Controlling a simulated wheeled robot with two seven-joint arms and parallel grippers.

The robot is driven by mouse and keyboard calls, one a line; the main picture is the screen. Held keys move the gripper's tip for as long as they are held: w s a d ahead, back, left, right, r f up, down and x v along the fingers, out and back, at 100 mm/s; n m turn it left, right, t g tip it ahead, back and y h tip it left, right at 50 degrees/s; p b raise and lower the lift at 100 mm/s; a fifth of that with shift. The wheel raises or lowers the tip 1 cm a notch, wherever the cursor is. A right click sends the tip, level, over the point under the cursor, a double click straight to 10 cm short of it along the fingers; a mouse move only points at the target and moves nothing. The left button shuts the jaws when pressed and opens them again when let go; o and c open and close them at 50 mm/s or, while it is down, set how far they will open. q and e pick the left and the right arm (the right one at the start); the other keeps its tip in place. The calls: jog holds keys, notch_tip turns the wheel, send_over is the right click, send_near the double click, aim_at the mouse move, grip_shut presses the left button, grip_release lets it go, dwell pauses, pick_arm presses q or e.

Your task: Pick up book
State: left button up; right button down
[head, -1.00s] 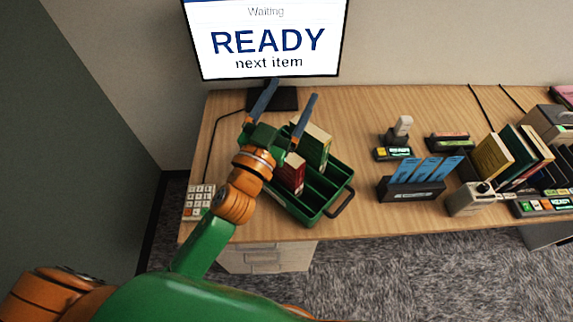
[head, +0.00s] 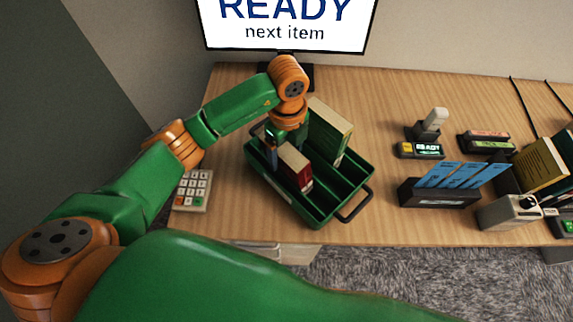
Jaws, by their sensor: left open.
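A green slotted crate (head: 322,217) stands on the desk and holds books. A red book (head: 295,168) stands upright in its left part. A green book with pale pages (head: 329,131) stands further back and to the right. My left gripper (head: 272,152) points down into the back left of the crate, just behind and beside the red book. It is open; one blue finger shows left of the red book, and the other is hidden. I cannot tell whether a finger touches the book. My right gripper is not in view.
A keypad (head: 192,190) lies left of the crate. A monitor (head: 290,27) stands behind. To the right are a scanner in its stand (head: 432,125), a black holder with blue cards (head: 440,196), a beige device (head: 508,212) and more books (head: 543,162). Desk between crate and holder is clear.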

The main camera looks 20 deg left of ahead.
pick_arm(q)
jog(key=w+f, duration=0.2)
jog(key=w+f+p, duration=0.1)
jog(key=f, duration=0.1)
jog(key=shift+w+d, duration=0.1)
jog(key=shift+d, duration=0.25)
jog(key=shift+s+d, duration=0.2)
jog(key=shift+s, duration=0.35)
jog(key=shift+s+d, duration=0.15)
jog(key=shift+s, duration=0.35)
jog(key=shift+s+a+r, duration=0.1)
jog(key=shift+c, duration=1.1)
jog(key=shift+w+a+f, duration=0.2)
jog(key=shift+w+f, duration=0.05)
jog(key=shift+w, duration=0.15)
jog(key=c, duration=1.1)
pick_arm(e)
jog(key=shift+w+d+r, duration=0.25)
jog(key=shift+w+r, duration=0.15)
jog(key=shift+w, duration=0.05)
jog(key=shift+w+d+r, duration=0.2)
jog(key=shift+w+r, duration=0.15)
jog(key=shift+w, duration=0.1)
pick_arm(q)
jog(key=shift+r, duration=0.1)
